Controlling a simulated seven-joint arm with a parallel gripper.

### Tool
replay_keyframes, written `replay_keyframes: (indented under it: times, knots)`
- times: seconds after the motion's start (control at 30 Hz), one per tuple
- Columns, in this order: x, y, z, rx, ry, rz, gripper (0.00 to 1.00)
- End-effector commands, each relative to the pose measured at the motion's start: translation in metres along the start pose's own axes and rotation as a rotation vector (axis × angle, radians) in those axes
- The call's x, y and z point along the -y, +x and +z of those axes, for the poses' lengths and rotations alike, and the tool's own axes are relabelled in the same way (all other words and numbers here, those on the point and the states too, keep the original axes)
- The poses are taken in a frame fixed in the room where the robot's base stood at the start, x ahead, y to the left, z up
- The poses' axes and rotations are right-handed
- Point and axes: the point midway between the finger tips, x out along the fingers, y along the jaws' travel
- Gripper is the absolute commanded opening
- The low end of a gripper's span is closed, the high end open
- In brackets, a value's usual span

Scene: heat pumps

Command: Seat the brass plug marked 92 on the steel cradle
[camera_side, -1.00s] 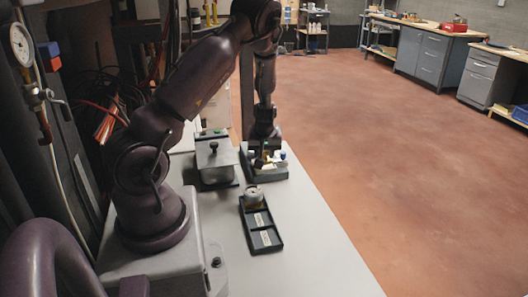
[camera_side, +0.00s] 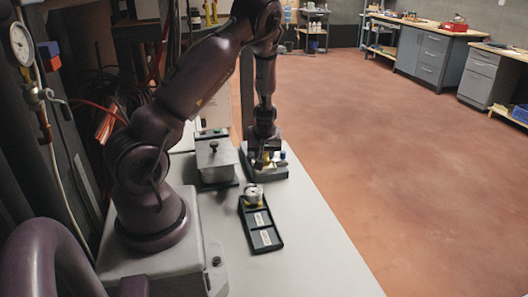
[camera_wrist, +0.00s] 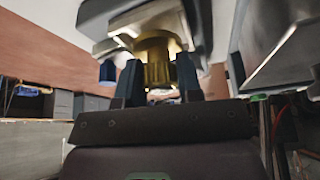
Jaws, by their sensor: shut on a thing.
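My gripper (camera_wrist: 157,82) is shut on a brass plug (camera_wrist: 155,58), a ribbed gold-coloured cylinder between its two dark fingers in the wrist view. No number on the plug is readable. A grey metal part (camera_wrist: 130,22) shows just above and around the plug's upper end; I cannot tell whether they touch or whether this is the steel cradle. In the side view my gripper (camera_side: 263,158) is low over a dark tray (camera_side: 277,174) with pale and brass-coloured bits, and hides part of it. The steel cradle is not clearly identifiable there.
A grey metal box (camera_side: 217,165) with a dark knob stands left of the tray. In front lies a black compartment tray (camera_side: 260,226) with white labels and a round pale metal piece (camera_side: 254,192) at its far end. The bench (camera_side: 315,250) is clear at the front right.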

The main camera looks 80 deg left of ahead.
Motion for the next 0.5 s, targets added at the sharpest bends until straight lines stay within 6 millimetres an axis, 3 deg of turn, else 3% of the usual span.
replay_keyframes:
  times: [0.5]
  knots:
    - [-0.0003,0.0071,0.0025,-0.001,0.000,0.001,0.04]
